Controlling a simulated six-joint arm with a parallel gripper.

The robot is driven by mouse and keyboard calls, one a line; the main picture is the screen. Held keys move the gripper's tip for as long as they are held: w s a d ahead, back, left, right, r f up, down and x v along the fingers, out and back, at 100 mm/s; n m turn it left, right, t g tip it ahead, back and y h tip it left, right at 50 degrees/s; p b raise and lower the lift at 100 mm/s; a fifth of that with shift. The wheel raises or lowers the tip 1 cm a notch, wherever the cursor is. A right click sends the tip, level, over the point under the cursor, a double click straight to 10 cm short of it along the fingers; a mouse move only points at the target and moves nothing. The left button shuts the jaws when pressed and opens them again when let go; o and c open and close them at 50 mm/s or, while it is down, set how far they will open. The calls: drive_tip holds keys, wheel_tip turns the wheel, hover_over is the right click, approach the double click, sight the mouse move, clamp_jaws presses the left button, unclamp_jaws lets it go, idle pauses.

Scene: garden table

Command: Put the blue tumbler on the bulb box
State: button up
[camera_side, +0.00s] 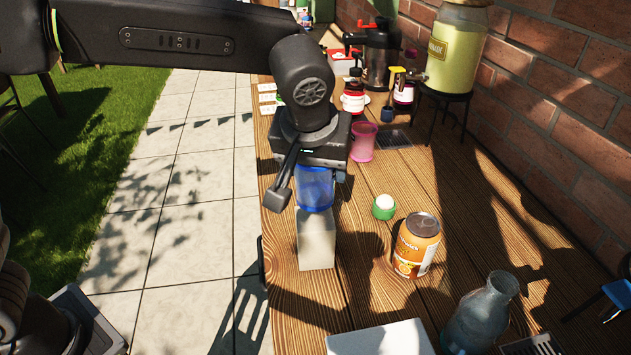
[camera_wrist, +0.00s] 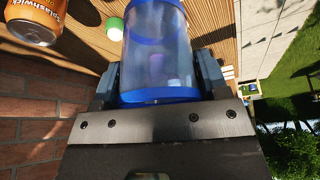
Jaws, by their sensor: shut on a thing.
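The blue tumbler (camera_side: 314,190) is see-through with a deeper blue rim and base. My gripper (camera_side: 315,173) is shut on it from above and holds it about upright. In the wrist view the tumbler (camera_wrist: 158,50) sits between the two fingers (camera_wrist: 159,80). Directly below it, near the table's left edge, stands a tall pale box (camera_side: 316,242), which looks like the bulb box; no label shows. The tumbler's base overlaps the box's top in the side view. I cannot tell whether they touch. The wrist view hides the box behind the tumbler.
An orange can (camera_side: 416,246) and a green cup with a white ball (camera_side: 384,207) stand to the right. A pink tumbler (camera_side: 363,142) is behind. A glass bottle (camera_side: 480,313) and a white box (camera_side: 381,340) are in front. A brick wall (camera_side: 560,130) bounds the right.

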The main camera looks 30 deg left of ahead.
sight(316, 185)
drive_tip(key=shift+f, duration=1.8)
drive_tip(key=shift+f, duration=0.15)
drive_tip(key=o, duration=0.9)
drive_tip(key=v, duration=1.2)
drive_tip(key=shift+r, duration=0.2)
drive_tip(key=s+a+m+h, duration=0.15)
drive_tip(key=s+a, duration=0.35)
drive_tip(key=a, duration=0.7)
drive_tip(key=shift+s+a+f+m+t, duration=0.25)
drive_tip(key=shift+s+a+f+m, duration=0.25)
drive_tip(key=shift+s+a+f, duration=1.1)
drive_tip(key=shift+s+a+f+m+t, duration=0.2)
drive_tip(key=shift+s+a+f+m, duration=0.55)
drive_tip(key=shift+s+a, duration=0.95)
drive_tip(key=shift+s+a+f+m+t, duration=0.3)
drive_tip(key=shift+s+a+f, duration=1)
drive_tip(key=shift+s, duration=0.8)
